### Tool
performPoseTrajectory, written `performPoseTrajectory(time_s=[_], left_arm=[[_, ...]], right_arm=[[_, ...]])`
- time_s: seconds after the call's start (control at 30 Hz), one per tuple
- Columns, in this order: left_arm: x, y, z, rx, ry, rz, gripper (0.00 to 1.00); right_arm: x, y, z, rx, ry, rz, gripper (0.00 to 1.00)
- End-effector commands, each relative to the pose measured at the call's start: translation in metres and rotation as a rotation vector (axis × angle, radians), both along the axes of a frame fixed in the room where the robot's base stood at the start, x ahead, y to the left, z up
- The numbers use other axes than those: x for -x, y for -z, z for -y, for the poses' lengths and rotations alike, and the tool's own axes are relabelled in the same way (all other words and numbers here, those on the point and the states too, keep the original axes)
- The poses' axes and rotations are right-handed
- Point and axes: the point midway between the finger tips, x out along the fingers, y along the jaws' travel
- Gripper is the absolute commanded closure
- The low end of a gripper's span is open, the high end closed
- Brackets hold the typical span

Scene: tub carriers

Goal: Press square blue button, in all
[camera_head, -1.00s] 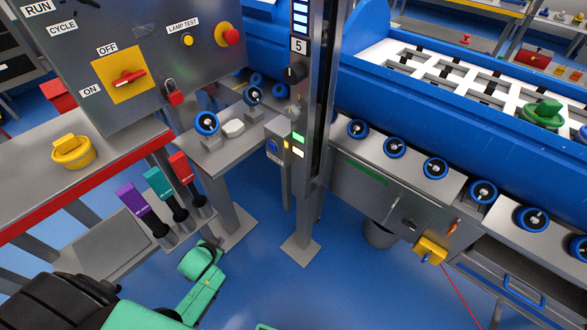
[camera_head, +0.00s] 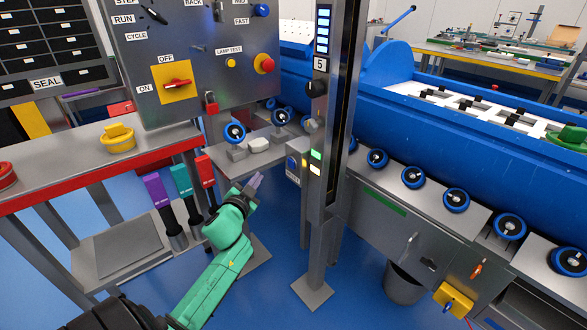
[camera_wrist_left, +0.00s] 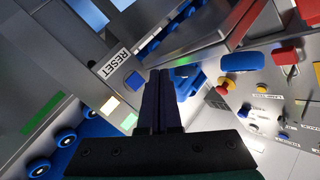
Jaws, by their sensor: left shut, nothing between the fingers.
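A blue button (camera_head: 292,166) sits on the grey box at the left side of the post. A blue part (camera_wrist_left: 129,122) shows beside the gripper in the left wrist view, next to a lit pale panel. My left gripper (camera_head: 255,181) is at the end of the green arm, left of the box and a little lower, apart from the button. Its dark fingers (camera_wrist_left: 160,88) are together and empty, pointing past a RESET label (camera_wrist_left: 117,66). My right gripper is not in view.
A grey post (camera_head: 330,150) with a lit display stands right of the box. A control panel (camera_head: 210,110) with a red padlock (camera_head: 211,104) is above left. Purple, teal and red handles (camera_head: 157,190) stand left of my arm. Blue rollers (camera_head: 414,177) line the tub's edge.

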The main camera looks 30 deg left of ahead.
Motion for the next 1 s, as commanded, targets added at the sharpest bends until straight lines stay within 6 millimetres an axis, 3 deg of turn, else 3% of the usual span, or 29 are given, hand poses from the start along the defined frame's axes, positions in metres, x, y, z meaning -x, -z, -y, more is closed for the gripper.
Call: performPoseTrajectory(time_s=[0.23, 0.7, 1.0], left_arm=[[-0.007, 0.002, 0.002, 0.001, 0.0, 0.0, 1.0], [-0.07, 0.003, 0.021, 0.003, 0.0, 0.001, 1.0], [-0.085, 0.001, 0.025, 0.002, -0.001, -0.002, 1.0]], right_arm=[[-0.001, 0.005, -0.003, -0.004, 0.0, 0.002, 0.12], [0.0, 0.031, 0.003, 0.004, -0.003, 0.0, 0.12], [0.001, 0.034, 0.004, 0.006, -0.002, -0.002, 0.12]])
